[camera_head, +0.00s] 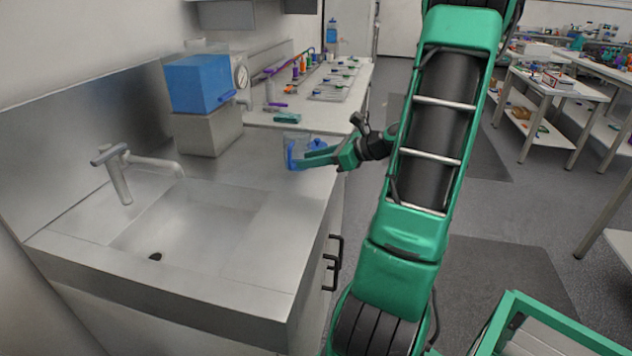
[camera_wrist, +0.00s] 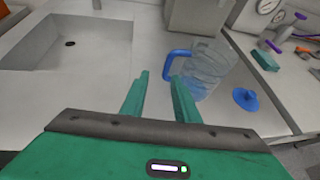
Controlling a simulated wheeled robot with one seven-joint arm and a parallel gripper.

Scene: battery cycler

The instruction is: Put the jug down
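The jug (camera_wrist: 207,68) is clear with a blue handle (camera_wrist: 177,58). It appears to stand on the steel counter right of the sink, and it also shows in the head view (camera_head: 293,137), partly behind my gripper. My gripper (camera_wrist: 159,75) has its two green fingers apart with nothing seen clamped between them. The handle lies just beyond the fingertips, nearest the right finger; I cannot tell if they touch. In the head view my gripper (camera_head: 312,160) reaches in from the right at the counter's edge.
A blue lid-like piece (camera_wrist: 246,98) lies right of the jug. The sink (camera_head: 190,225) with its tap (camera_head: 125,165) is at the left. A blue box (camera_head: 197,83) on a grey block (camera_head: 207,132) stands behind. Racks and small tools (camera_head: 287,117) line the far bench.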

